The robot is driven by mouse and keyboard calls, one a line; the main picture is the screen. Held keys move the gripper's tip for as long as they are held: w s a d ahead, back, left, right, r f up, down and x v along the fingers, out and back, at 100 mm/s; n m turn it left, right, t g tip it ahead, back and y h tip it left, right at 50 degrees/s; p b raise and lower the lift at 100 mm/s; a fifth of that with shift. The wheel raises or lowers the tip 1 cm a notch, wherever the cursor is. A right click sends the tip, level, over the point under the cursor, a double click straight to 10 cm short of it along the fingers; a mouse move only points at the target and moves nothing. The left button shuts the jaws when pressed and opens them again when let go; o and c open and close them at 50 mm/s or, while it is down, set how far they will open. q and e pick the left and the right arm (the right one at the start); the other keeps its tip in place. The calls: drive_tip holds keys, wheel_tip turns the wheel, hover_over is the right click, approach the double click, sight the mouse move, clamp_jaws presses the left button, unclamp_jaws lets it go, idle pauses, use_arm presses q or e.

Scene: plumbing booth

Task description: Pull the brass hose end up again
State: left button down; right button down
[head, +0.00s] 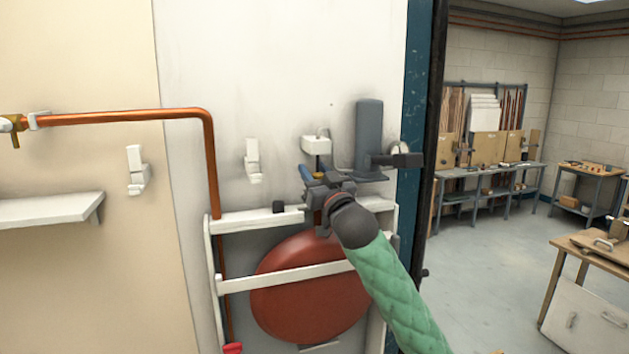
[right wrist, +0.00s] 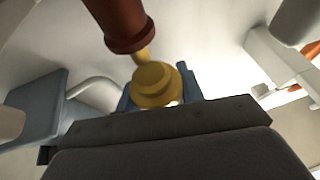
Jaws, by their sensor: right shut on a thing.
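My right gripper (head: 325,188) is in front of the panel, below a small white box with a brass underside (head: 317,145). In the right wrist view, the round, stepped brass hose end (right wrist: 155,85) sits between its blue finger pads, and the gripper is shut on it. A red-brown cylinder (right wrist: 120,25) with a thin brass stem reaches toward the brass piece. In the head view the gripper and wrist hide most of the hose end. My left gripper is not in view.
A white frame (head: 255,218) with a red-brown round vessel (head: 300,295) stands below. A grey upright block (head: 368,130) is right of the gripper. A copper pipe (head: 130,116) bends down at the left. White clips (head: 253,160) are on the panel.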

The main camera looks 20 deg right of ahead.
drive_tip(key=shift+r, duration=0.6)
drive_tip(key=c, duration=0.9)
unclamp_jaws()
